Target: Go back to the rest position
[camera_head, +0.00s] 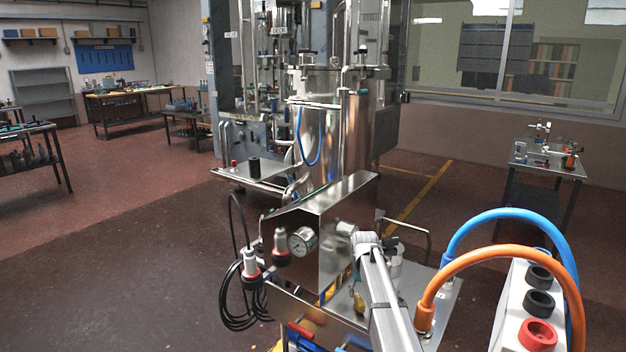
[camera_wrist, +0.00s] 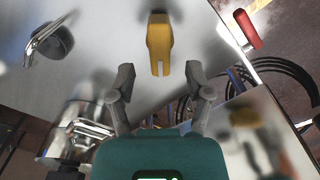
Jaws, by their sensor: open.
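In the wrist view my gripper (camera_wrist: 160,76) is open, its two grey fingers spread with nothing between the tips. A yellow forked piece (camera_wrist: 159,45) lies beyond the fingertips over a pale metal surface (camera_wrist: 105,30), apart from both fingers. In the head view my arm reaches in from the bottom towards the steel filling machine (camera_head: 348,220). My gripper's fingers cannot be made out there. A small yellow-green piece (camera_head: 358,301) is on the machine's steel shelf (camera_head: 431,295), close by my arm.
A pressure gauge (camera_head: 303,240) and looped black cable (camera_head: 236,300) are left of my arm. Blue (camera_head: 500,213) and orange (camera_head: 520,252) hoses arch close on the right. A side table (camera_head: 545,165) stands farther right. Open floor (camera_head: 120,260) lies left.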

